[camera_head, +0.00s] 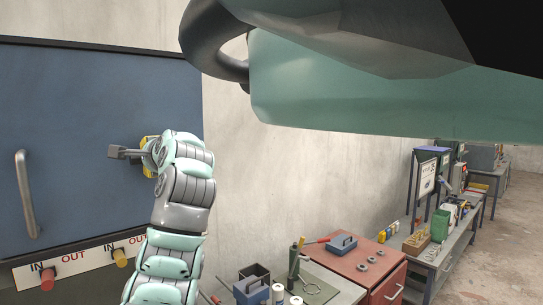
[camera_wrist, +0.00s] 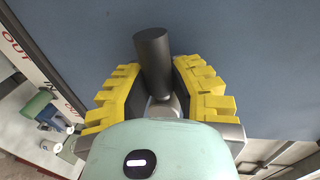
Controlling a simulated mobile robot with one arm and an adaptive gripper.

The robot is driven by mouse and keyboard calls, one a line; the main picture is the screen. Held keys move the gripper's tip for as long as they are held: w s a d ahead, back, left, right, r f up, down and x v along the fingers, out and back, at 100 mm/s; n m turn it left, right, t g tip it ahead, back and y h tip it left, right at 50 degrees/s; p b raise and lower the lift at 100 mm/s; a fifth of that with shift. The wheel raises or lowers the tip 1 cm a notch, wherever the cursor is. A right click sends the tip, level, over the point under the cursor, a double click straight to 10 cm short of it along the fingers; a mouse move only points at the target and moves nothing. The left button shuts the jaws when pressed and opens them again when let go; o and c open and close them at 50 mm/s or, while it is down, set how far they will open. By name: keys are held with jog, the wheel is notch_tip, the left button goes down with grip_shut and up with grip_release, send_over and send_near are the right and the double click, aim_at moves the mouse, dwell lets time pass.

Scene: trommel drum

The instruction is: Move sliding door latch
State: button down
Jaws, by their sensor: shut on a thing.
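The blue sliding door (camera_head: 100,100) fills the left of the head view and lies behind the gripper in the wrist view (camera_wrist: 240,50). Its latch (camera_head: 118,151) is a dark grey piece near the door's right edge. In the wrist view the latch's dark cylindrical knob (camera_wrist: 153,55) sticks out between the yellow ridged fingers. My gripper (camera_head: 148,152) is at the latch, shut on it, with a finger on each side in the wrist view (camera_wrist: 160,88). The fingers and my wrist hide the latch's base.
A vertical metal handle (camera_head: 26,195) is on the door's left. A red-topped tool cabinet (camera_head: 355,262) stands at lower right. A large green part of mine blocks the upper right.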

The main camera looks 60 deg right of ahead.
jog(key=shift+s+d, duration=0.1)
dwell(0.4)
jog(key=c, duration=0.8)
grip_release()
jog(key=v, duration=1.2)
